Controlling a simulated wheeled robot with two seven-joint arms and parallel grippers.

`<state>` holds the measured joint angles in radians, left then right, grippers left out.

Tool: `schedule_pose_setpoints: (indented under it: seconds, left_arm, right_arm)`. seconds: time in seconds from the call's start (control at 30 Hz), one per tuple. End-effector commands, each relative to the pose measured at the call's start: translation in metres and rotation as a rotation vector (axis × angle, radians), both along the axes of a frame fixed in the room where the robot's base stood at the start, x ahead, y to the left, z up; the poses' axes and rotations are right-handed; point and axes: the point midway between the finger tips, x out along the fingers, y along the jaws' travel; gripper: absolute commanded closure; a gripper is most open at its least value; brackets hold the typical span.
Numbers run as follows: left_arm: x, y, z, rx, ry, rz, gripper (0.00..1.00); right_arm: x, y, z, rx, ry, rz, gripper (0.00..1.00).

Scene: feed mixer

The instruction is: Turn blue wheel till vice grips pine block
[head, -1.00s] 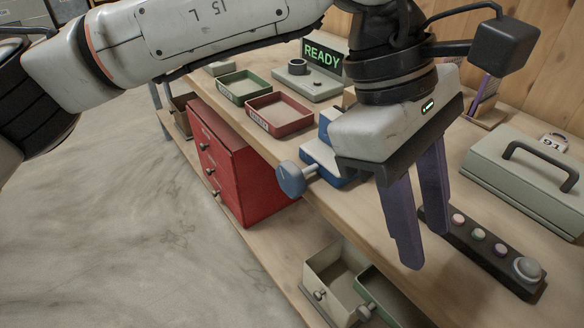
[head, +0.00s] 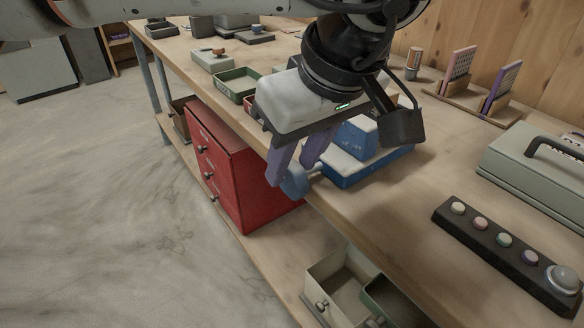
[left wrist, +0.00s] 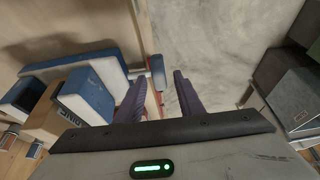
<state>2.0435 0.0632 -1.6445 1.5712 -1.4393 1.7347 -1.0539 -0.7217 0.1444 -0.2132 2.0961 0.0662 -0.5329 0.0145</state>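The blue wheel (head: 294,183) stands at the front edge of the bench, on the near end of the blue vice (head: 368,166). My left gripper (head: 291,172) is open, its purple fingers pointing down at the wheel. In the left wrist view the wheel (left wrist: 158,72) shows nearly edge-on, in the gap between the spread fingers (left wrist: 160,102). The pine block (left wrist: 43,112) appears between the vice jaws there; I cannot tell whether both jaws touch it. In the head view the gripper and arm hide most of the block. My right gripper is not in view.
A red drawer cabinet (head: 235,165) stands below the bench edge, left of the wheel. A dark button panel (head: 500,240) and a grey case (head: 535,165) lie to the right. A green tray (head: 236,84) sits behind the gripper. Open bins are below.

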Motion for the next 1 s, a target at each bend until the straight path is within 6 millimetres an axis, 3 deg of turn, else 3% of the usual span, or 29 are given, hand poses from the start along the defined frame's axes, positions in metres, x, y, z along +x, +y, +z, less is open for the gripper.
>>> schedule_pose_setpoints:
  seconds: [0.13,0.43,0.47,0.67,1.0]
  left_arm:
    - [0.0038,0.0029,-0.0124,0.0,0.002,0.0,0.66]
    - [0.0046,0.0034,-0.0147,-0.001,0.002,0.0,0.66]
    - [0.0046,0.0034,-0.0147,-0.001,0.002,0.0,0.67]
    - [0.0045,0.0033,-0.0146,-0.001,0.002,0.0,1.0]
    - [0.0034,0.0021,-0.0156,0.025,-0.035,-0.003,1.0]
  right_arm:
    - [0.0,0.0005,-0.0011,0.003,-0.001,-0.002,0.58]
    - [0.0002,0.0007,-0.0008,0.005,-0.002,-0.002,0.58]
    - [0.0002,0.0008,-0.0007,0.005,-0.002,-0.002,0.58]
    - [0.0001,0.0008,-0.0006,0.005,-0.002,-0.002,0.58]
    - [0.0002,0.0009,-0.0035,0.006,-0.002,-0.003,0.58]
